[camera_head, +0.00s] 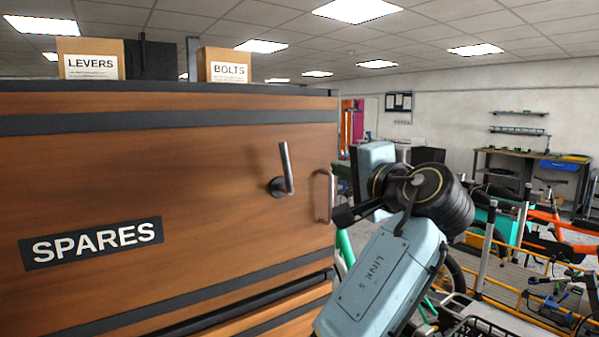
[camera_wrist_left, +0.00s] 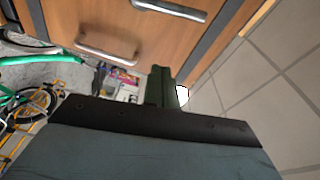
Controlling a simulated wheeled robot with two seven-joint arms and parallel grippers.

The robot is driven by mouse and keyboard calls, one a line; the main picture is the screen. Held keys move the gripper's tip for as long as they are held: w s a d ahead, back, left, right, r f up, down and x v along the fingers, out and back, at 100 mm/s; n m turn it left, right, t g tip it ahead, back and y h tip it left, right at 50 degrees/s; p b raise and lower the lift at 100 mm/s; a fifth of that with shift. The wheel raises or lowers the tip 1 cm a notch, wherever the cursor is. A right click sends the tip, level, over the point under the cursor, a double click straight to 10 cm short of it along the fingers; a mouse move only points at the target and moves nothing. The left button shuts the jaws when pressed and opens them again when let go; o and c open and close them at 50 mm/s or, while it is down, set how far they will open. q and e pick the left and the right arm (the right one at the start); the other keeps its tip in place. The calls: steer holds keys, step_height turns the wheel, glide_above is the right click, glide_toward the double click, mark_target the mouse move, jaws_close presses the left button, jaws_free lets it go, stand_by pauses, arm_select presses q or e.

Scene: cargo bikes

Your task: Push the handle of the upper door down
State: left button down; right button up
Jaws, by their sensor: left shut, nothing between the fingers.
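The upper door (camera_head: 200,180) is a wooden panel with a SPARES label and is shut. Its handle (camera_head: 287,168) is a metal lever near the right side, standing nearly upright from a round mount. In the left wrist view the lever (camera_wrist_left: 172,9) shows partly at the top edge. My left gripper (camera_head: 345,214) is to the right of the lever and lower in the picture, apart from it. In the left wrist view its fingers (camera_wrist_left: 161,88) are shut and empty. My right gripper is not in view.
A fixed pull handle (camera_head: 323,195) sits right of the lever, close to my left gripper; the wrist view shows it too (camera_wrist_left: 108,47). Boxes marked LEVERS (camera_head: 91,60) and BOLTS (camera_head: 226,66) stand on the cabinet. Bikes and a workbench (camera_head: 530,165) stand at the right.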

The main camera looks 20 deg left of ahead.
arm_select(q)
steer(key=shift+s+r+n, duration=0.3)
steer(key=shift+s+r, duration=0.2)
steer(key=shift+r, duration=0.35)
steer(key=p+x, duration=0.1)
steer(key=x, duration=0.9)
steer(key=shift+s+a+r+p, duration=0.1)
steer(key=shift+r+p, duration=0.05)
steer(key=shift+p, duration=0.15)
steer(key=shift+s+a, duration=0.15)
steer(key=shift+a, duration=0.1)
steer(key=shift+s+a+f, duration=0.15)
steer(key=shift+s+a, duration=0.05)
steer(key=shift+s, duration=0.3)
steer(key=shift+s+a+f, duration=0.1)
steer(key=shift+s+a, duration=0.15)
steer(key=shift+s, duration=0.3)
steer(key=shift+s+a+f, duration=0.15)
steer(key=shift+s+a, duration=0.05)
steer(key=shift+s, duration=0.3)
steer(key=shift+a, duration=0.1)
